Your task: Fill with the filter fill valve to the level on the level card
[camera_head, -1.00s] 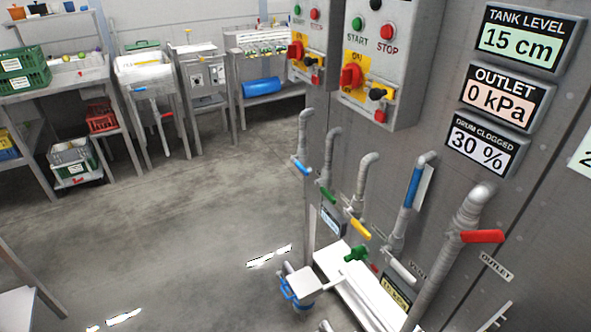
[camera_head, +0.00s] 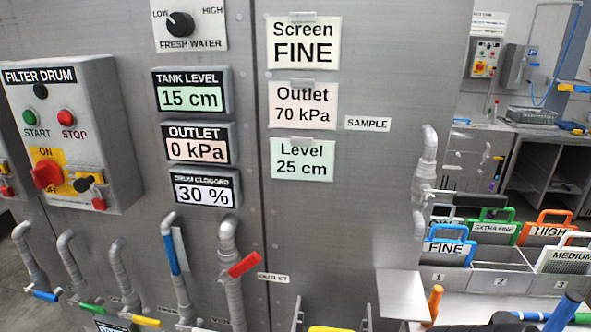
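The level card (camera_head: 302,160) on the steel panel reads "Level 25 cm". The tank level display (camera_head: 192,93) reads 15 cm. Pipes with coloured lever valves stand along the panel's lower part: a blue lever (camera_head: 46,296), a green lever (camera_head: 91,310), a yellow lever (camera_head: 146,321), an upright blue lever (camera_head: 171,254) with a tag behind it, and a red lever (camera_head: 243,265) beside the "OUTLET" label. I cannot read which valve is the filter fill valve. Neither of my grippers is in view.
The outlet display (camera_head: 196,147) reads 0 kPa and the drum clogged display (camera_head: 205,189) reads 30 %. The filter drum box (camera_head: 98,180) is at left. Cards read "Screen FINE" and "Outlet 70 kPa". Labelled screens, including FINE (camera_head: 447,250), stand in bins at right.

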